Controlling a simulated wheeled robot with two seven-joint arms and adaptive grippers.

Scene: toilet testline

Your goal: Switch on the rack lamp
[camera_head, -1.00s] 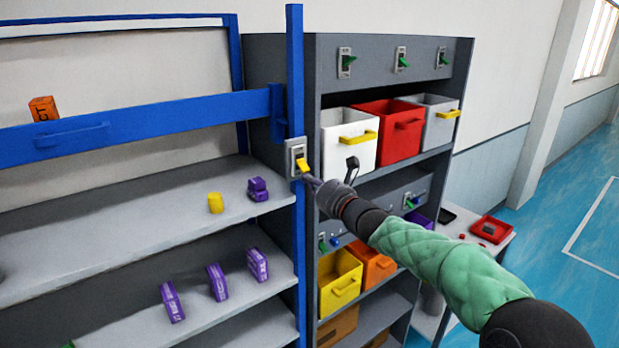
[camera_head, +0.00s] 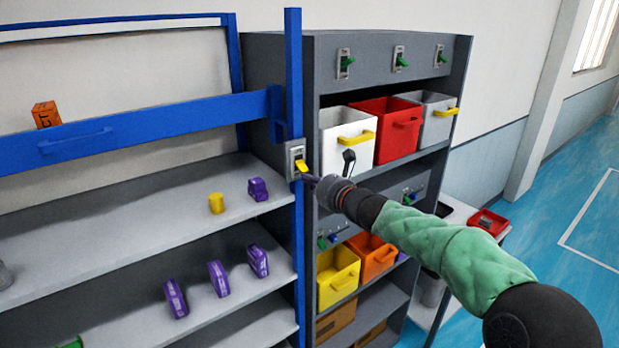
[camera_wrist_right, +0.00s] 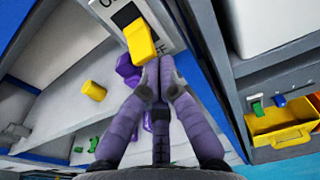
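The switch with a yellow lever (camera_head: 301,166) sits on a grey plate on the blue upright post of the left rack. In the right wrist view the yellow lever (camera_wrist_right: 140,42) tilts toward my fingers, and part of the plate lettering is covered. My right gripper (camera_head: 311,180) is at the lever's lower end. In the wrist view the fingertips of my right gripper (camera_wrist_right: 158,72) are together just under the lever, with nothing seen between them. They look in contact or nearly so. My left gripper is out of view. No lit lamp can be made out.
The blue rail (camera_head: 140,125) crosses the left rack. Its shelves hold a yellow cylinder (camera_head: 216,203) and several purple items. The grey rack to the right has green switches and bins, including a white bin (camera_head: 345,145) close behind my gripper. Blue floor lies open at far right.

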